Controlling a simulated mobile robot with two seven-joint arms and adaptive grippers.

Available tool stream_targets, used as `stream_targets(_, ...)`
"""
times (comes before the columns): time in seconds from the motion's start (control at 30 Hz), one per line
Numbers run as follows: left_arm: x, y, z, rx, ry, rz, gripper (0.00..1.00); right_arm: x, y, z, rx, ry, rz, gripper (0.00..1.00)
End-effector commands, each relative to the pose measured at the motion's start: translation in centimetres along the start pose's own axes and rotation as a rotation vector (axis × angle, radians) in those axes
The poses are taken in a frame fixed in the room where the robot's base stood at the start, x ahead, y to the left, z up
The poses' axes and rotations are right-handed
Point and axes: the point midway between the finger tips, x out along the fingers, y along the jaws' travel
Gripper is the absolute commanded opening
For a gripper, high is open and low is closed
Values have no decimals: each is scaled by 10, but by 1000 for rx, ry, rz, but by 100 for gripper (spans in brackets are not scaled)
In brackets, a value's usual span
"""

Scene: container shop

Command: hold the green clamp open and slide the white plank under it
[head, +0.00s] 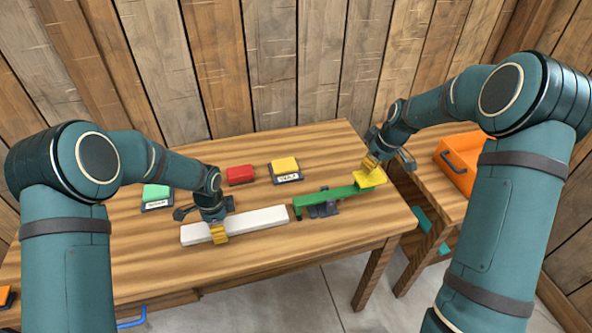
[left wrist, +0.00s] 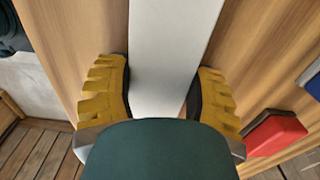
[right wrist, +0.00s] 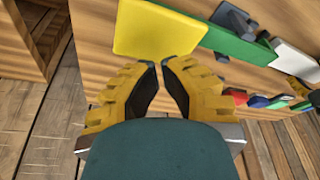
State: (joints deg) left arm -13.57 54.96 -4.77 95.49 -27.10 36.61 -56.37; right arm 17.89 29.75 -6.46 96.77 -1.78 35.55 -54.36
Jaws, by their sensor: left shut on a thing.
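The green clamp (head: 325,197) is a long green bar on a dark grey mount, with a yellow pad (head: 370,178) at its right end. My right gripper (head: 371,163) is at this pad; its fingertips nearly meet over the pad's edge in the right wrist view (right wrist: 162,64), with nothing visible between them. Whether they press on the pad I cannot tell. The white plank (head: 262,219) lies along the table, its right end close to the clamp's left end. My left gripper (head: 220,236) is shut across the plank, fingers on both its sides in the left wrist view (left wrist: 165,95).
A green block (head: 157,192), a red block (head: 240,174) and a yellow block (head: 285,165) stand behind on the wooden table (head: 255,258). An orange bin (head: 462,160) is on the side table at right. The table's front strip is clear.

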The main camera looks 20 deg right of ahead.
Motion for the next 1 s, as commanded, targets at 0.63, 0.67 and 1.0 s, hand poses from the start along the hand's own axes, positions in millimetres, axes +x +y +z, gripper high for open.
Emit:
stream_targets(0.63,0,0,0,0,0,-1,14,22,0,7,0,-1,-2,0)
stream_targets(0.67,0,0,0,0,0,-1,14,24,0,7,0,-1,-2,0)
stream_targets(1.0,0,0,0,0,0,-1,14,36,0,11,1,-1,-2,0)
